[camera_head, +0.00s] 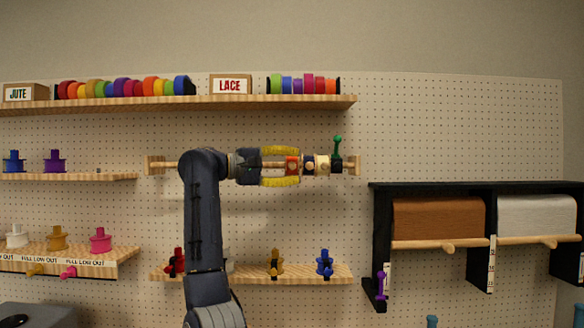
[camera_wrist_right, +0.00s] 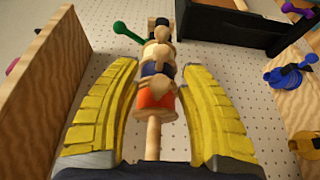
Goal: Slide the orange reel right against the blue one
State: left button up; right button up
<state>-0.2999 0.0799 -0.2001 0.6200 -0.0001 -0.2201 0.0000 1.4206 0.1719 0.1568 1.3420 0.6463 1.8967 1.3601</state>
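The orange reel (camera_head: 292,166) sits on a horizontal wooden rod in front of the pegboard. The blue reel (camera_head: 309,167) is just right of it on the same rod, with pale flanges between their coloured bands; I cannot tell whether they touch. In the wrist view the orange reel (camera_wrist_right: 154,97) is nearest, with the blue reel (camera_wrist_right: 152,69) behind it. My right gripper (camera_head: 290,166) is open, its yellow fingers above and below the rod at the orange reel. The wrist view shows gaps between both fingers (camera_wrist_right: 160,82) and the reel. My left gripper is not in view.
Right of the blue reel are a cream reel (camera_head: 322,165) and a green-handled clamp (camera_head: 337,154) near the rod's end. A ribbon shelf (camera_head: 200,103) runs above, and a lower shelf (camera_head: 300,274) holds small spools. A black paper-roll rack (camera_head: 430,187) stands right.

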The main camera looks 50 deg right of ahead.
grip_shut()
dwell(0.3)
jog(key=shift+s+d, duration=0.25)
jog(key=shift+s, duration=0.05)
jog(key=shift+o, duration=0.4)
grip_release()
jog(key=shift+w+a, duration=0.1)
jog(key=v, duration=1.1)
jog(key=shift+a, duration=0.4)
jog(key=shift+w, duration=0.1)
